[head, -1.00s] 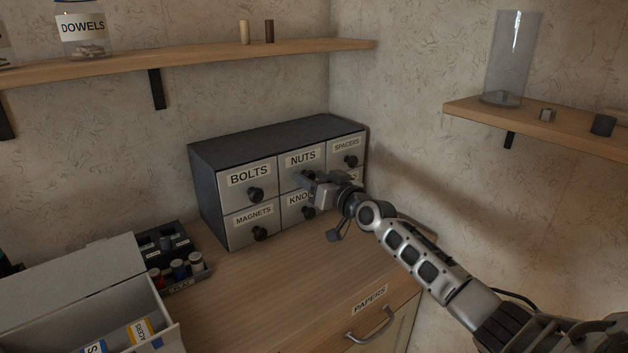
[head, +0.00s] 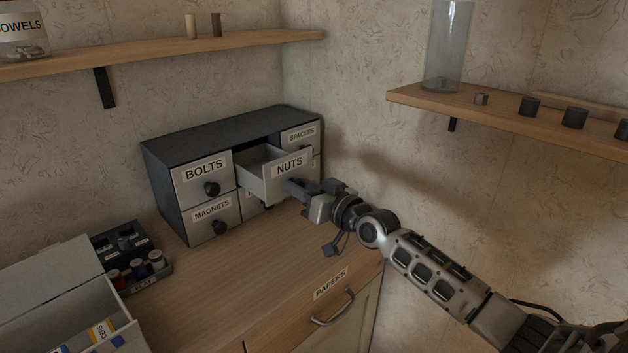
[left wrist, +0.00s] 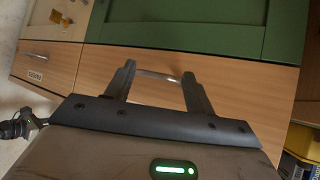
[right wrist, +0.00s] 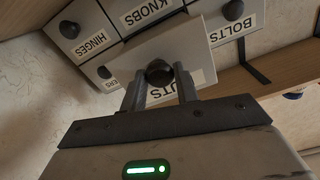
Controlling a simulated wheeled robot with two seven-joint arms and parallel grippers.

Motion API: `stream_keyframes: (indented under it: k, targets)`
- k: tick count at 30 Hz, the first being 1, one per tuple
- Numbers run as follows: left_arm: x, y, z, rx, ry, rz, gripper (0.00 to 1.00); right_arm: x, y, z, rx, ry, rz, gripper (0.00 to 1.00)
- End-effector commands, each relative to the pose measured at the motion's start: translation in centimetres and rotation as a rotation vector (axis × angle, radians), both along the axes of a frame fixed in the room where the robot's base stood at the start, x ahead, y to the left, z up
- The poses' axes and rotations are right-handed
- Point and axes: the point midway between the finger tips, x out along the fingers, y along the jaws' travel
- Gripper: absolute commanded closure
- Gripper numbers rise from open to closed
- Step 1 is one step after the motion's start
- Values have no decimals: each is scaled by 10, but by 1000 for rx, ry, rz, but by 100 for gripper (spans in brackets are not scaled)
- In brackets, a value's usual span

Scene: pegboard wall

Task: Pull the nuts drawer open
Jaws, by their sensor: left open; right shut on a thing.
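The nuts drawer (head: 276,172) is pulled out from the top middle of the grey drawer cabinet (head: 222,129), and its open top shows an empty-looking inside. My right gripper (head: 296,190) is at the drawer's front, below and beside the NUTS label. In the right wrist view its fingers (right wrist: 160,88) are closed around the round dark knob (right wrist: 159,72) on the drawer front (right wrist: 195,62). The fingers partly cover the label there. My left gripper (left wrist: 158,80) is open, with a cabinet's wooden drawer front and metal bar handle beyond its fingers. It is not in the head view.
The bolts drawer (head: 204,172), magnets drawer (head: 213,217) and spacers drawer (head: 300,136) are shut. A dark tray of small spools (head: 136,270) and a grey open box (head: 75,312) stand at the left. The countertop (head: 235,270) before the cabinet is clear.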

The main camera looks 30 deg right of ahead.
Motion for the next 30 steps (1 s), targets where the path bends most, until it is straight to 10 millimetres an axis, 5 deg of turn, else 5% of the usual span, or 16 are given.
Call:
stream_keyframes:
  k: [8, 9, 11, 23, 30]
  targets:
    - [2, 0, 1, 0, -3, 2, 46, 1, 1, 0, -1, 0, 1, 100]
    - [3, 0, 1, 0, -3, 2, 46, 0, 1, 0, -1, 0, 1, 61]
    - [3, 0, 1, 0, -5, 2, 46, 0, 0, 0, -1, 0, 0, 48]
    - [7, 1, 4, 0, -14, 3, 46, -8, -3, -2, -2, 2, -2, 48]
    - [7, 1, 4, 0, -16, 3, 46, -51, -13, -3, -4, 4, 0, 48]
